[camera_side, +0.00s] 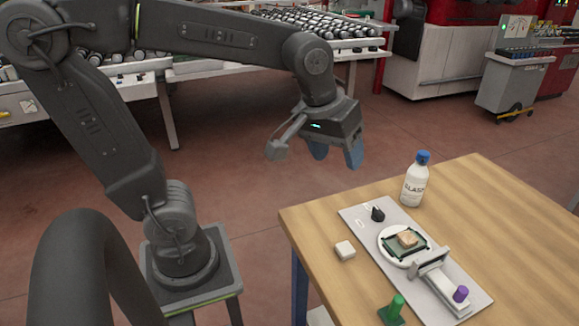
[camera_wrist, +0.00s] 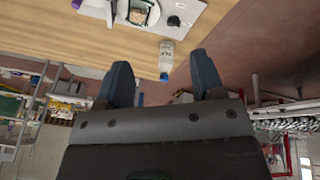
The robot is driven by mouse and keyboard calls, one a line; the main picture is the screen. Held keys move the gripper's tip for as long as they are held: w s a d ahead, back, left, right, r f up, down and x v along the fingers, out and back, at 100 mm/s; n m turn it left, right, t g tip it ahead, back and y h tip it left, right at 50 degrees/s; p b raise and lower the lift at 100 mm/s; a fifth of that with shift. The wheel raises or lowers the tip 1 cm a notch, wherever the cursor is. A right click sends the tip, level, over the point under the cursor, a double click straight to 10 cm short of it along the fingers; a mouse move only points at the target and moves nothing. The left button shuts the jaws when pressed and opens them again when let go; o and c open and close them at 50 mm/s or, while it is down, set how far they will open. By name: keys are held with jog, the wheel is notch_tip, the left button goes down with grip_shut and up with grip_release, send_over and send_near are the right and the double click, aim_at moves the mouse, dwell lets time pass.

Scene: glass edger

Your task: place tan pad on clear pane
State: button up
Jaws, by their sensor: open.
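The tan pad (camera_side: 408,238) lies on the clear pane (camera_side: 390,242), a small square with dark green edges. The pane rests on a round white disc (camera_side: 393,257) on a grey plate. My gripper (camera_side: 336,155) is open and empty. It hangs in the air over the floor, beyond the table's far left edge and well apart from the pad and pane. Its two blue fingers also show spread in the wrist view (camera_wrist: 161,62).
The grey plate (camera_side: 357,216) carries a black knob (camera_side: 377,214) and a clamp-like arm (camera_side: 430,263) with a purple knob (camera_side: 460,294). A white bottle with blue cap (camera_side: 414,185) stands behind it. The table's right side is clear.

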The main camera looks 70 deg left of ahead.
jog(key=s+f+m+t, duration=0.1)
jog(key=s+m, duration=0.4)
jog(key=s, duration=0.3)
jog(key=shift+s+a+f+m+t, duration=0.15)
jog(key=shift+a+f+m+t, duration=0.15)
jog(key=shift+a+f, duration=0.15)
dwell(0.6)
